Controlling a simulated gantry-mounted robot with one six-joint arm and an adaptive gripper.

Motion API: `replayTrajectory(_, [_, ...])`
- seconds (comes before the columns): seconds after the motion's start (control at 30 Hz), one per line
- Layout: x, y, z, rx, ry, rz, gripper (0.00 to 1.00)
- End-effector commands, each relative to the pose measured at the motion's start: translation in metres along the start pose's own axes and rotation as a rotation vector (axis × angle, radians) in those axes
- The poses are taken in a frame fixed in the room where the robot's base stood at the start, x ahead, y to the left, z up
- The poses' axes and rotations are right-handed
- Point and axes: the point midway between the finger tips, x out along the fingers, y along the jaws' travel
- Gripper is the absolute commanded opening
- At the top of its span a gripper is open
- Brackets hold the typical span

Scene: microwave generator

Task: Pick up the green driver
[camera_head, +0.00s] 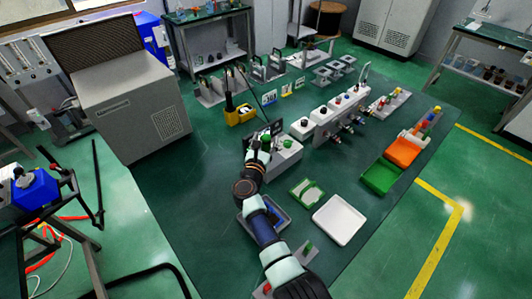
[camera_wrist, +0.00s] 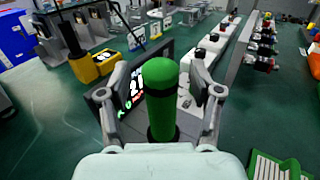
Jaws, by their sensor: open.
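The green driver (camera_wrist: 161,95) shows in the wrist view as an upright green cylinder with a rounded top and a dark lower part. It is between the two open fingers of my gripper (camera_wrist: 160,90), with a visible gap on both sides. In the head view my gripper (camera_head: 262,140) is at the left end of a grey box (camera_head: 285,160). A small green spot shows on that box, but I cannot tell whether it is the driver.
A dark display panel (camera_wrist: 136,90) with lit digits stands close behind the driver. A yellow-based tool stand (camera_head: 241,115) is beyond my gripper. A white tray (camera_head: 339,219) and a green bin (camera_head: 381,176) lie to the right. The mat's left side is mostly clear.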

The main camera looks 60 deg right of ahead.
Motion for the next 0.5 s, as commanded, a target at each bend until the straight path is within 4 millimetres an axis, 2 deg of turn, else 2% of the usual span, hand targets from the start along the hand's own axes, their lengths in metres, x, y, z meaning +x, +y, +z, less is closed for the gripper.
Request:
replayTrajectory(0.07, [0.0055, -0.0001, -0.0016, -0.001, 0.0, 0.0, 0.64])
replayTrajectory(0.27, [0.0058, -0.0001, -0.0002, -0.001, 0.001, 0.0, 0.64])
replayTrajectory(0.5, [0.0056, 0.0, -0.0001, -0.001, 0.0, 0.001, 0.24])
